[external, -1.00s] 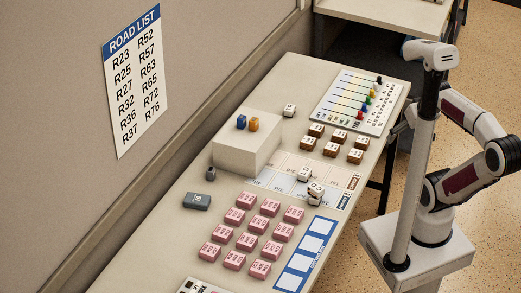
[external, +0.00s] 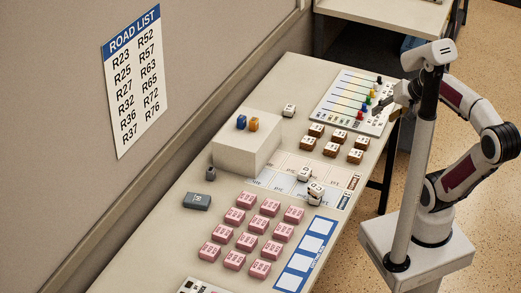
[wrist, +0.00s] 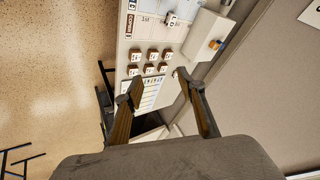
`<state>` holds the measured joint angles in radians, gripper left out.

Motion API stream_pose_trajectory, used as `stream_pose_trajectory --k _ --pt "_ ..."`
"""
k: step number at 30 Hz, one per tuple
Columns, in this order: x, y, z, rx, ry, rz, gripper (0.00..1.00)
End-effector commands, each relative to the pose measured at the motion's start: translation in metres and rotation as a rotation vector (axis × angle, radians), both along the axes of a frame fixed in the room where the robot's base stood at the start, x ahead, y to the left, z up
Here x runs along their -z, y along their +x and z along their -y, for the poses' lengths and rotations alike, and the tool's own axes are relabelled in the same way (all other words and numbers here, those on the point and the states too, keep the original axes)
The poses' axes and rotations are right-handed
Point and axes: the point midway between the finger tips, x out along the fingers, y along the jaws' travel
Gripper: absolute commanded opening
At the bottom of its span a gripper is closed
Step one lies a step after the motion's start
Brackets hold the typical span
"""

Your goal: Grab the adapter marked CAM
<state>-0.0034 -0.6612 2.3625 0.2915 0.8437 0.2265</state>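I cannot read a CAM mark on anything in either view, so I cannot tell which piece is the adapter. Small marked pieces on the table include several brown-sided white-topped blocks (external: 338,136), which also show in the wrist view (wrist: 150,69), and several pink blocks (external: 247,241). A blue block (external: 241,121) and an orange block (external: 253,124) sit on a white box (external: 238,158). My gripper (wrist: 158,84) is open and empty, its two fingers spread wide above the table's far end. In the external view, the post partly hides my arm.
A board with coloured pegs (external: 347,112) lies at the table's far end. White dice-like pieces (external: 316,190) stand on a printed sheet. A dark grey block (external: 197,201) and a small dark knob (external: 211,173) lie near the wall. A partition carries a road list (external: 134,80).

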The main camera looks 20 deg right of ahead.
Motion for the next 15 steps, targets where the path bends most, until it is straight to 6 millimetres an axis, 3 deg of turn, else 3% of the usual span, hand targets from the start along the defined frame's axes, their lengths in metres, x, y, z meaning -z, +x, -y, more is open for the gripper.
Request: stream_pose_trajectory --k 6,15 --pt "-0.046 0.052 -0.039 0.127 0.284 0.0 0.39" --pt "-0.093 0.122 -0.077 0.262 0.602 -0.047 0.39"
